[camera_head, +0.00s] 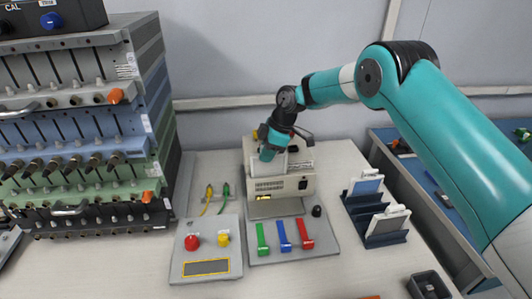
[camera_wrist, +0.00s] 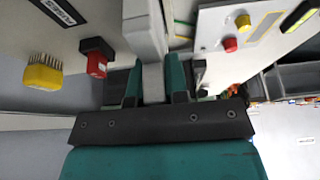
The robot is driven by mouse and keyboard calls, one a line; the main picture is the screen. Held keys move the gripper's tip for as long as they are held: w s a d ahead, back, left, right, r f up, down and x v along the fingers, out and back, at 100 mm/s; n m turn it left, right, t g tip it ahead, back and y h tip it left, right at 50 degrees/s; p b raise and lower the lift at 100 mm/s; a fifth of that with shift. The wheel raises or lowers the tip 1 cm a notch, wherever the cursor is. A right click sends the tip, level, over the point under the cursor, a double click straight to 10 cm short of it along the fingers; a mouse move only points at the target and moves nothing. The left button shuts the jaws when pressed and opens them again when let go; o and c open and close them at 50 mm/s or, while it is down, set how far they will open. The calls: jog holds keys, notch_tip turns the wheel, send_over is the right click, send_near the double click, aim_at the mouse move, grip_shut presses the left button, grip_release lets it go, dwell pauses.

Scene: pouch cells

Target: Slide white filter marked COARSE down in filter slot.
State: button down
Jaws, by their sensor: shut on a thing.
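My gripper (camera_head: 272,152) is at the top of a cream machine (camera_head: 305,184) at the back of the bench. In the wrist view my gripper (camera_wrist: 153,82) is shut on a white, flat piece, the white filter (camera_wrist: 146,35), which runs up between the two teal fingers. No COARSE marking is readable on it. The filter slot is hidden behind my gripper and the filter, so I cannot tell how deep the filter sits in it.
A blue rack (camera_head: 388,239) with white-topped pieces stands to the right. Green, blue (camera_head: 285,236) and red levers lie in front of the machine. A control box (camera_head: 207,250) with red and yellow buttons is front left. Stacked instrument modules (camera_head: 80,130) fill the left.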

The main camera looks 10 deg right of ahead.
jog(key=shift+f+b, duration=0.7)
jog(key=shift+f, duration=0.4)
jog(key=c, duration=1.1)
grip_release()
jog(key=shift+o, duration=0.2)
jog(key=shift+r, duration=0.15)
jog(key=v, duration=1.7)
jog(key=s+a+r+m, duration=0.2)
jog(key=s+r+m, duration=0.1)
jog(key=s+r, duration=0.5)
jog(key=s+d+f+m, duration=0.1)
jog(key=s+m, duration=0.3)
jog(key=s, duration=1.2)
jog(key=s+d+f+m, duration=0.2)
jog(key=s+m, duration=0.2)
jog(key=s, duration=1.2)
jog(key=shift+d, duration=0.25)
